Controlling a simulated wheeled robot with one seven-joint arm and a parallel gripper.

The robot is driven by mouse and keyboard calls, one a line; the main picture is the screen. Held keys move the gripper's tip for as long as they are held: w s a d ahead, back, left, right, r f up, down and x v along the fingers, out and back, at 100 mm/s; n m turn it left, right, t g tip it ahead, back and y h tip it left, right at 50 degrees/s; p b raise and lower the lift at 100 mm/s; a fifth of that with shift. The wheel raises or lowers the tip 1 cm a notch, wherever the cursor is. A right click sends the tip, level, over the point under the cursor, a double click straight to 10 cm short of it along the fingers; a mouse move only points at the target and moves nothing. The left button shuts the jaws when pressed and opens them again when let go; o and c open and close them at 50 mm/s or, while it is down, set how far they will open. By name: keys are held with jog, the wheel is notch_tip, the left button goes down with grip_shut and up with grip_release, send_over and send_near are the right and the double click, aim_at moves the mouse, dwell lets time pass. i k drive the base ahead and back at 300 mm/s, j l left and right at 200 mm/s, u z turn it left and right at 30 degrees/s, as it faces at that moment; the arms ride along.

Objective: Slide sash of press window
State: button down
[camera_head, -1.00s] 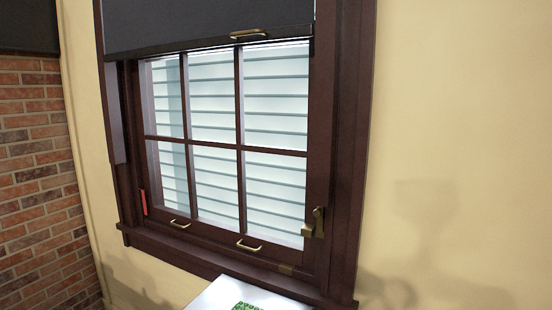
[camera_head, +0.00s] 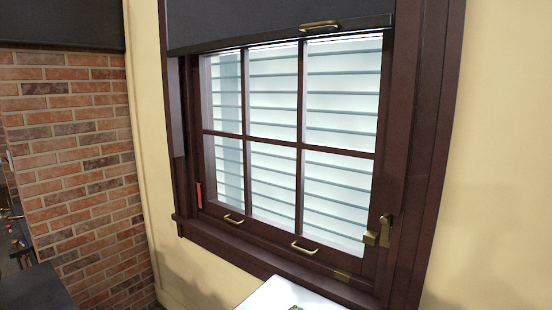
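The window (camera_head: 300,146) has a dark brown frame and a sash with several panes, set in a cream wall. Two brass pull handles sit on the sash's bottom rail, a left one (camera_head: 234,219) and a right one (camera_head: 304,247). A brass latch (camera_head: 383,232) is at the lower right of the frame. A red strip (camera_head: 199,195) shows at the lower left. A dark roller blind (camera_head: 270,22) with a brass handle (camera_head: 319,26) covers the top of the window. The sash appears down near the sill. My gripper is not in view.
A white surface (camera_head: 268,296) with a bit of green on it stands below the window, cut off by the bottom edge. A brick wall (camera_head: 75,150) is at left, with a dark surface (camera_head: 36,290) at lower left. The cream wall (camera_head: 490,170) at right is bare.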

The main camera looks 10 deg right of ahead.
aim_at(364, 264)
jog(key=i+u, duration=0.2)
jog(key=u, duration=0.25)
jog(key=i+u, duration=0.2)
jog(key=u, duration=0.25)
jog(key=i+l+u, duration=0.15)
jog(key=u, duration=0.3)
jog(key=i+l+u, duration=0.1)
jog(key=l+u, duration=0.15)
jog(key=u, duration=0.2)
jog(key=i+l+u, duration=0.15)
jog(key=u, duration=0.3)
